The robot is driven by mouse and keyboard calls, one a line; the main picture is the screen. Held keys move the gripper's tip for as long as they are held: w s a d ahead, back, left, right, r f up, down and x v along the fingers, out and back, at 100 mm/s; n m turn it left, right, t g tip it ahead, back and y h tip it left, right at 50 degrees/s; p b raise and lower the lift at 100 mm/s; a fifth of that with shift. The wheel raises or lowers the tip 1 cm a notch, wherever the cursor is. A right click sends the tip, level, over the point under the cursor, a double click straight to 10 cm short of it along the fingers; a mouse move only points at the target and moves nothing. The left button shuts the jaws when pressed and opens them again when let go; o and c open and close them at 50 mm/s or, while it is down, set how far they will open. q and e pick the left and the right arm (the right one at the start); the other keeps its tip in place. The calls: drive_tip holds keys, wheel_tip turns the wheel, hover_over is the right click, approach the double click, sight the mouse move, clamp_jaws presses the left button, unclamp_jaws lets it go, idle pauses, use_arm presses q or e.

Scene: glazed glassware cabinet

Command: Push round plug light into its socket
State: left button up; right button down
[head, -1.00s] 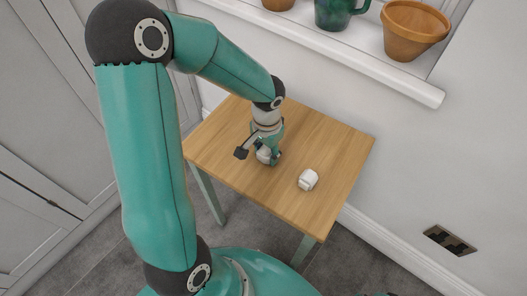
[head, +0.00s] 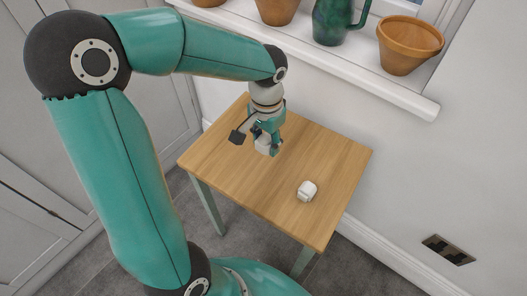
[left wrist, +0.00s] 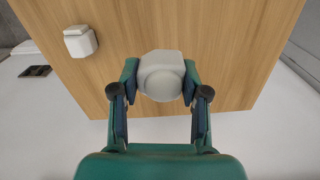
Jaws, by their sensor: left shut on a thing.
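My left gripper (head: 268,140) is shut on a white plug light (head: 264,146) above the far left part of the wooden table. In the left wrist view, the held light (left wrist: 161,76) sits between both fingers and shows a rounded dome on a squarish body. Its prongs are hidden. A second white light (head: 307,191), blockier in shape, lies on the table to the right; it also shows in the left wrist view (left wrist: 80,41). A dark double wall socket (head: 447,249) is low on the wall at right. My right gripper is out of view.
The wooden table (head: 325,160) is otherwise clear. A white sill (head: 350,72) above it holds terracotta pots (head: 408,45) and a green jug (head: 335,20). A skirting board (head: 385,248) runs along the wall. Grey cabinet doors (head: 45,190) stand at left.

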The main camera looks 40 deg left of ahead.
sight(266, 141)
use_arm(q)
wheel_tip(266, 141, up, 10)
drive_tip(key=shift+f+p, duration=0.15)
drive_tip(key=shift+p, duration=0.3)
drive_tip(key=shift+f, duration=0.1)
